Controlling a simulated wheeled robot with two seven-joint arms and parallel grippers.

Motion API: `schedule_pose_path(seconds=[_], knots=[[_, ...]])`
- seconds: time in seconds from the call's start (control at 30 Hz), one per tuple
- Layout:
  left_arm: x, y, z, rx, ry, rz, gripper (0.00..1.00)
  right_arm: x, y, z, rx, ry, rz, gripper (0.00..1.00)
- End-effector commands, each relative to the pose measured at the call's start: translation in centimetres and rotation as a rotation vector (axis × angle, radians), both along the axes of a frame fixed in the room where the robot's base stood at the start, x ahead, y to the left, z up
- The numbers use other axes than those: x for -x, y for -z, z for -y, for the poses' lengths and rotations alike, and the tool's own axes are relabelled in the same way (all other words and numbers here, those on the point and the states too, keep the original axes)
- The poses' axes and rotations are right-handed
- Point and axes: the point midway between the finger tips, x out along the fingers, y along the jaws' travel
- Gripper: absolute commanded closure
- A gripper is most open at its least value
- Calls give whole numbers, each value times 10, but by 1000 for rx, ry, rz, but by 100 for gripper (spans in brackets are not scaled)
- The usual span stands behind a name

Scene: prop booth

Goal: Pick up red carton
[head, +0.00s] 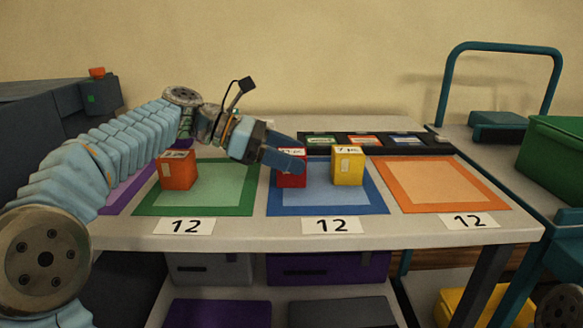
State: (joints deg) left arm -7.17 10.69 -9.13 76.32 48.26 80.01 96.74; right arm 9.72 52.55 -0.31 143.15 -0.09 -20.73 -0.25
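The red carton (291,180) stands on the left part of the blue mat (310,206) on the table. My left arm reaches in from the left, and its gripper (290,158) is at the carton's upper left. The fingers cover part of the carton's top and left side. They are seen from the side, so I cannot tell whether they are open or shut, or whether they touch the carton. My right gripper is not in view.
A yellow carton (348,168) stands close to the right of the red one. An orange carton (177,172) stands on the green mat (210,210) at left. The orange-bordered mat (438,184) is empty. A dark rack (434,147) lies along the back.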

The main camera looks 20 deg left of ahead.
Motion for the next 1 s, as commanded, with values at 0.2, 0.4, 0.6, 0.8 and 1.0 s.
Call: schedule_pose_path(seconds=[0.2,0.4,0.6,0.8,1.0], knots=[[0,0,0,0,0,0,62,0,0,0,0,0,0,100],[0,0,0,0,-1,0,72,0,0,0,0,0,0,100],[0,-6,0,1,-1,2,72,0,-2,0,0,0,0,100],[0,-33,-1,1,0,3,72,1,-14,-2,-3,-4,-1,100],[7,-75,32,1,3,3,72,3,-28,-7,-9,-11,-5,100]])
